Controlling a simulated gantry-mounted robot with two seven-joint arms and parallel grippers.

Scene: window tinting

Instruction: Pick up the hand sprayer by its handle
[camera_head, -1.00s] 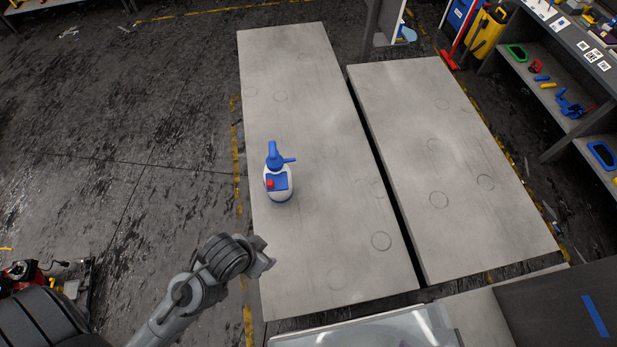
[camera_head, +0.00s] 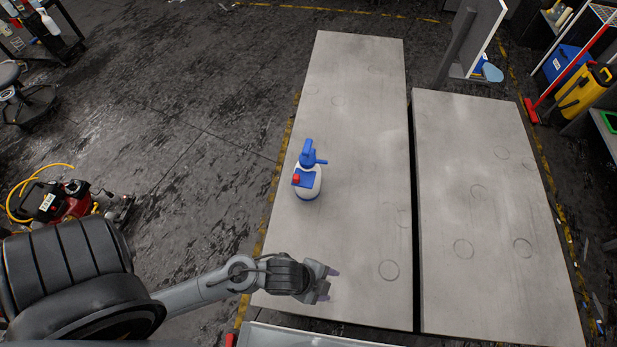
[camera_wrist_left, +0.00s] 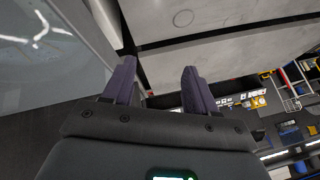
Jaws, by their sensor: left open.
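The hand sprayer (camera_head: 308,182) stands upright on the left grey table (camera_head: 352,95) in the head view. It has a white bottle, a blue pump head and handle on top, and a red part on its side. My left gripper (camera_head: 329,285) is over the near end of that table, nearer to me than the sprayer and clear of it. In the left wrist view its two dark fingers (camera_wrist_left: 156,88) are apart with nothing between them, and the sprayer is not in that view. My right gripper is in neither view.
A second grey table (camera_head: 480,150) stands to the right across a narrow dark gap. The tabletop around the sprayer is clear. A red machine with a yellow hose (camera_head: 72,200) is on the floor at left. A yellow container (camera_head: 584,92) stands at the far right.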

